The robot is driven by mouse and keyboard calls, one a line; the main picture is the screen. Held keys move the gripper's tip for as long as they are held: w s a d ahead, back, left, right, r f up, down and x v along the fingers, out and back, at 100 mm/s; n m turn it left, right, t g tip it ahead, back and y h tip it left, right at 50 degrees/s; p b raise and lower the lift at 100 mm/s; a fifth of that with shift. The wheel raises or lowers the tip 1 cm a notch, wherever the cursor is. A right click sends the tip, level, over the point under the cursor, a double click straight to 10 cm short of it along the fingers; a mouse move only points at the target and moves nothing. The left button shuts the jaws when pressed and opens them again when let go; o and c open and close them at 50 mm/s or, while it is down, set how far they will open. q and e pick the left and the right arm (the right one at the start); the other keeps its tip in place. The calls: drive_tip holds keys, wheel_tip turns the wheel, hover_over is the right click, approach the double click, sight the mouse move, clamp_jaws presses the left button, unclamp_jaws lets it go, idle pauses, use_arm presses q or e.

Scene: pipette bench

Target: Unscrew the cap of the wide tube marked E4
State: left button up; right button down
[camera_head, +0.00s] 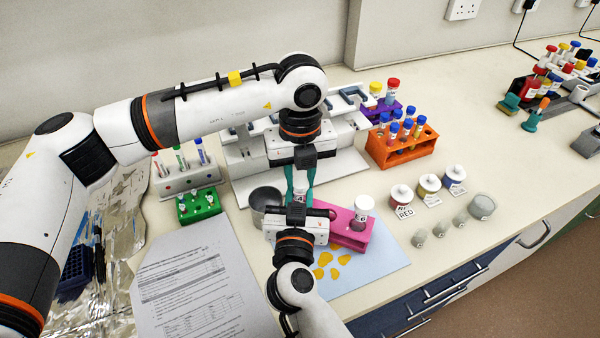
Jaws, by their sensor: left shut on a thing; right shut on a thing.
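A wide tube (300,198) is held upright between my two grippers, above the left end of the pink rack (346,239). Its mark is too small to read, and most of its body is hidden by my grippers. My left gripper (300,188) points down from above, with its teal fingers shut on the white cap (300,187). My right gripper (299,208) reaches in from the front and is shut on the tube below the cap; its fingertips are largely hidden. Another wide tube (363,212) with a white cap stands in the pink rack's right end.
A dark grey bowl (264,203) is close left of my grippers. A blue mat (385,262) with orange pieces lies in front. A white pipette stand (240,165) is behind, an orange tube rack (400,150) behind right. Lidded jars (401,196) stand to the right.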

sight(300, 181)
use_arm(q)
drive_tip(key=shift+r, duration=0.15)
idle(0.6)
drive_tip(key=shift+r, duration=0.95)
drive_tip(key=shift+r, duration=2.05)
use_arm(e)
drive_tip(key=c, duration=1.1)
unclamp_jaws()
